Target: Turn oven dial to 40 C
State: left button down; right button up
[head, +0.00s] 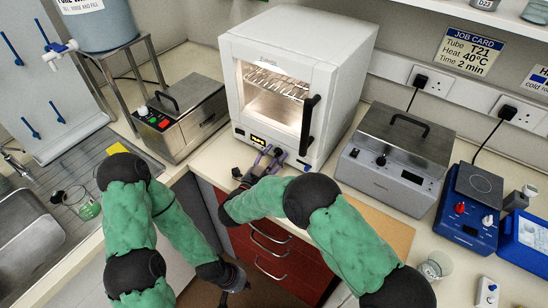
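The white oven (300,45) stands at the back middle, with a lit chamber, a window door and a black upright handle (310,122). A small lit display (258,140) shows at the lower left of its front; its digits are too small to read. My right gripper (266,158) is at the lower front of the oven, just right of the display. It covers the place there, so the dial cannot be made out, and neither can contact. My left gripper (236,288) hangs low in front of the drawers, away from the oven. The finger gap of both grippers is unclear.
A steel bath (182,125) with red and green buttons stands left of the oven. A grey lidded unit (392,170) and a blue device (468,215) stand right. A job card (468,52) reads T21, 40°C, 2 min. A glass beaker (436,265) stands near the right front.

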aim_at(277, 134)
jog(key=r, duration=0.7)
jog(key=shift+w+a+r, duration=0.2)
jog(key=shift+w+r, duration=0.1)
jog(key=shift+w, duration=0.1)
jog(key=shift+s+d+r, duration=0.2)
jog(key=shift+s+r, duration=0.15)
jog(key=shift+r, duration=0.25)
jog(key=shift+s+d+r, duration=0.15)
jog(key=shift+s+r, duration=0.15)
jog(key=shift+r, duration=0.25)
jog(key=shift+w+a+r, duration=0.1)
jog(key=shift+w, duration=0.2)
jog(key=shift+s, duration=0.1)
